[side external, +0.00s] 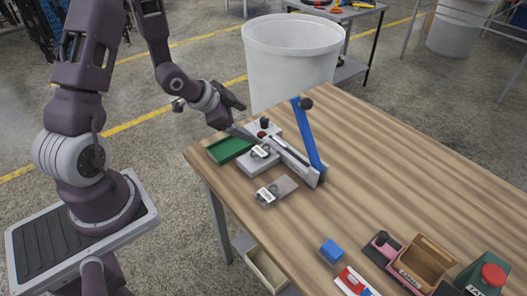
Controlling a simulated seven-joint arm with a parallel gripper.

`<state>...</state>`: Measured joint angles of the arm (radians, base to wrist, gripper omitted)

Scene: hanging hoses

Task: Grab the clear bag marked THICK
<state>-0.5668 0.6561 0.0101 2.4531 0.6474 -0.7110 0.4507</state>
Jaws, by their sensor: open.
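Two small bags with white labels lie at the table's left end. One bag (264,153) is on a pale block beside the green tray; dark ring shapes show in it. The other bag (280,188) looks greyish and clear and lies nearer the camera on the bare wood. Their labels are too small to read, so I cannot tell which is marked THICK. My gripper (249,137) is open and reaches down from the left, close above the bag on the pale block. I cannot tell whether it touches that bag.
A grey fixture with a raised blue lever (309,135) stands right of my gripper. A green tray (229,149) lies to its left. The table's right middle is clear.

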